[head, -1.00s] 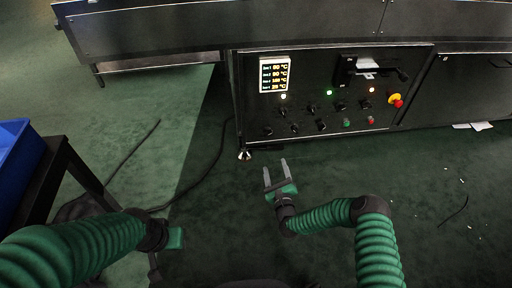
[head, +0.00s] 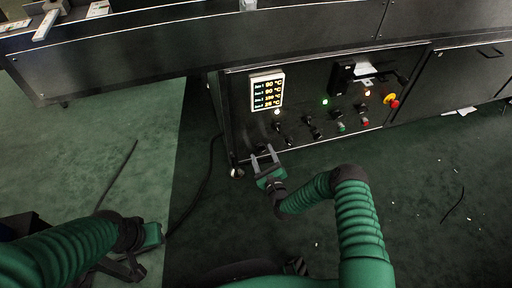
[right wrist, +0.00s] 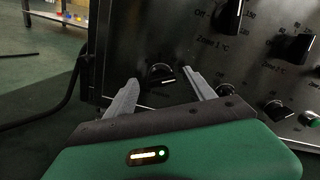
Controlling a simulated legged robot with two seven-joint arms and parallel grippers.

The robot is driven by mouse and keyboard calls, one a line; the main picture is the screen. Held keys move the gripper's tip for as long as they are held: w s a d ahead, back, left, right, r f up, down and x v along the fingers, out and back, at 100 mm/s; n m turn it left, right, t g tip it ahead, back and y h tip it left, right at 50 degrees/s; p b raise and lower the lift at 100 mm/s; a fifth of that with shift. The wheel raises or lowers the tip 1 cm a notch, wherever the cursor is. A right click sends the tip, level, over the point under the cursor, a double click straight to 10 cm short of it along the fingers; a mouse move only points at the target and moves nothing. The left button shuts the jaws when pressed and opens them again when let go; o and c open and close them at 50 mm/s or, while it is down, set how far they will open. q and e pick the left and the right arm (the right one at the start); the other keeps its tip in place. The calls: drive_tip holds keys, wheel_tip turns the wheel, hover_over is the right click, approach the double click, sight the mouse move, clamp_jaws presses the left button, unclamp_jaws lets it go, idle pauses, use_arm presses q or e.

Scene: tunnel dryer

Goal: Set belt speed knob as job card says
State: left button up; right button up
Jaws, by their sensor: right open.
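The dark control panel (head: 300,110) carries several black knobs. A small black knob (right wrist: 160,74) at the panel's lower left shows between my right fingertips in the right wrist view; its label is not readable. My right gripper (head: 264,152) is open and empty, close in front of the panel's lower left corner; contact cannot be told. It also shows in the right wrist view (right wrist: 161,80). A white paper (head: 364,69), possibly the job card, sits at the panel's top; its text is unreadable. My left gripper (head: 152,236) is at lower left, its fingers unclear.
Larger knobs marked Zone 1 (right wrist: 231,18) and Zone 2 (right wrist: 294,46) are up and right of the small knob. A lit temperature display (head: 267,91), a red-and-yellow emergency button (head: 392,100) and small lamps are on the panel. A cable (head: 207,180) lies on the floor left.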

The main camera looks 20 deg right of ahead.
drive_tip(key=shift+c, duration=0.3)
clamp_jaws()
